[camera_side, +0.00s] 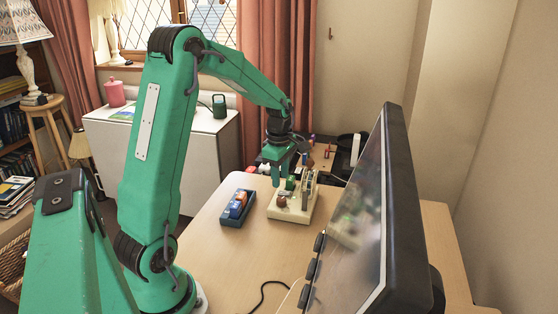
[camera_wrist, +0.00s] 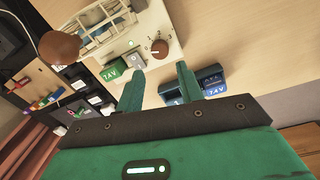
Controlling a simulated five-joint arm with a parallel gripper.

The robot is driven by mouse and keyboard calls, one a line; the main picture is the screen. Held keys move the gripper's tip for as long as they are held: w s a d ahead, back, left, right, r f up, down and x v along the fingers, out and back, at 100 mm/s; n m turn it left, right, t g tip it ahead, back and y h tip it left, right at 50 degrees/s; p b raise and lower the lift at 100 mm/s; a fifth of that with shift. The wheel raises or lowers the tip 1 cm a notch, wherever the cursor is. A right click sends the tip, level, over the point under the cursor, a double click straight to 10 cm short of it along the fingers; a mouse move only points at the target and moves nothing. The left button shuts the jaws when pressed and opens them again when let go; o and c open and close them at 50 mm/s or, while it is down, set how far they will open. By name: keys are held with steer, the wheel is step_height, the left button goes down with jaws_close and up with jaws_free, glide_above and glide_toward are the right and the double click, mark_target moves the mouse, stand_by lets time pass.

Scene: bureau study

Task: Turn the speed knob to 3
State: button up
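A cream device (camera_side: 290,212) stands on the desk; it also shows at the top of the wrist view (camera_wrist: 178,50). On it is a round brown knob with a pale pointer mark (camera_wrist: 159,48); the knob shows at the device's near side in the side view (camera_side: 281,201). My gripper (camera_side: 283,177) hangs above the device, fingers down. In the wrist view its two green fingers (camera_wrist: 158,76) are apart with nothing between them, and the knob lies beyond their tips, not touched.
A blue tray (camera_side: 231,219) with orange and blue blocks stands left of the device. A brown ball (camera_wrist: 59,47) rises beside the device. A large monitor (camera_side: 390,200) fills the right. Dark trays with small parts lie behind. The desk's front is mostly clear.

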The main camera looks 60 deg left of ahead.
mark_target(281, 199)
steer(key=shift+f, duration=0.1)
steer(key=shift+w+f, duration=0.1)
steer(key=shift+f, duration=3.7)
steer(key=shift+c, duration=0.5)
steer(key=c, duration=0.6)
